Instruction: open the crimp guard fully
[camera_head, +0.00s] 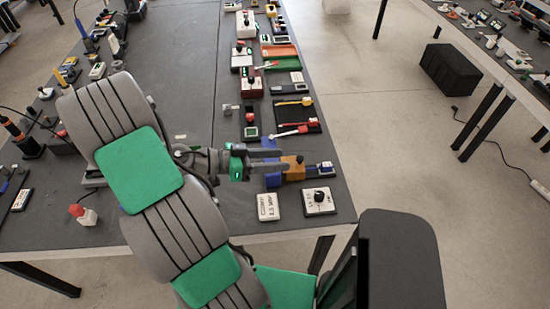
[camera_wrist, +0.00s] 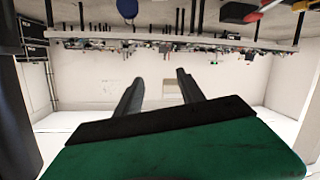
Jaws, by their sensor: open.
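A small bench device with an orange block (camera_head: 294,167), a blue upright part (camera_head: 272,179) and a blue slide lies near the right edge of the table. I take it for the crimp unit; which piece is its guard I cannot tell. My gripper (camera_head: 286,160) reaches in from the left, its fingers pointing right, over or beside the blue part and near the orange block. Whether they touch is unclear, and the fingers cover part of the device. In the wrist view my gripper (camera_wrist: 160,76) is open, with nothing visible between its fingers.
A white label block (camera_head: 268,207) and a white box with a black knob (camera_head: 319,201) stand just in front of the device. A black tray with red and yellow levers (camera_head: 297,117) lies behind it. The dark table (camera_head: 185,95) is mostly bare left of this row.

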